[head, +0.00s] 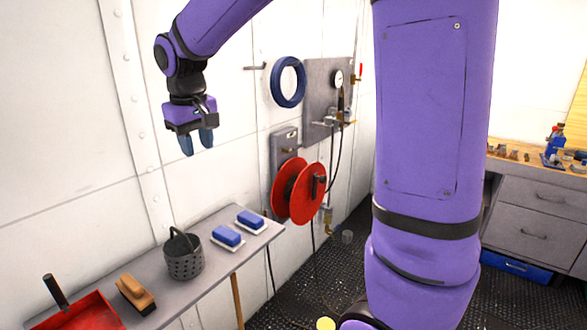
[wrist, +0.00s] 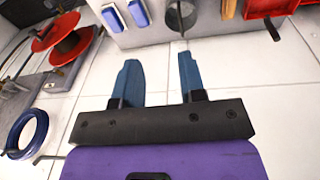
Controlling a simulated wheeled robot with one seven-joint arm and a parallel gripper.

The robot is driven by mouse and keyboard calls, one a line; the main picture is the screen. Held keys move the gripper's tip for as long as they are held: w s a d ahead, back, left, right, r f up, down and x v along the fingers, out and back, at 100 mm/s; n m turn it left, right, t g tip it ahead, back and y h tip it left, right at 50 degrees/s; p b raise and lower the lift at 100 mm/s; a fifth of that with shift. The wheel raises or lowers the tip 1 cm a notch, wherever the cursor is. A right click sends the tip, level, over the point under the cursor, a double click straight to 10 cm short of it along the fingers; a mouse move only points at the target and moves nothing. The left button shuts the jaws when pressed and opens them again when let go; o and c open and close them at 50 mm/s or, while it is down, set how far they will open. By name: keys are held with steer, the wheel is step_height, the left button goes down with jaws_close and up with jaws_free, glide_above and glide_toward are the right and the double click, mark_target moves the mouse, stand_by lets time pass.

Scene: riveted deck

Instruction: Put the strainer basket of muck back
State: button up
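The strainer basket (head: 184,262) is a dark grey perforated bucket with a raised handle. It stands upright on a grey wall shelf (head: 205,262), between a brown brush and a blue-and-white block. It also shows at the top of the wrist view (wrist: 181,16); I cannot tell whether muck is in it. My gripper (head: 197,143) is high above the shelf, pointing down, well clear of the basket. In the wrist view its two blue fingers (wrist: 158,66) are apart with nothing between them.
The shelf also holds a red dustpan (head: 82,314), a wooden brush (head: 135,295) and two blue scrubbers (head: 227,237). A red hose reel (head: 298,192), a blue ring (head: 288,82) and a gauge panel (head: 322,90) are on the wall. A drawer bench (head: 535,210) stands right.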

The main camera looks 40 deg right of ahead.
steer(key=s+d+t, duration=0.1)
steer(key=s+t, duration=0.1)
steer(key=s, duration=1.1)
steer(key=s+d+r+m+t+y, duration=0.1)
steer(key=s+d, duration=0.1)
steer(key=s, duration=1.1)
steer(key=shift+s+d+r+t, duration=0.15)
steer(key=shift+d+r+t, duration=0.15)
steer(key=shift+t, duration=0.1)
steer(key=shift+o, duration=0.3)
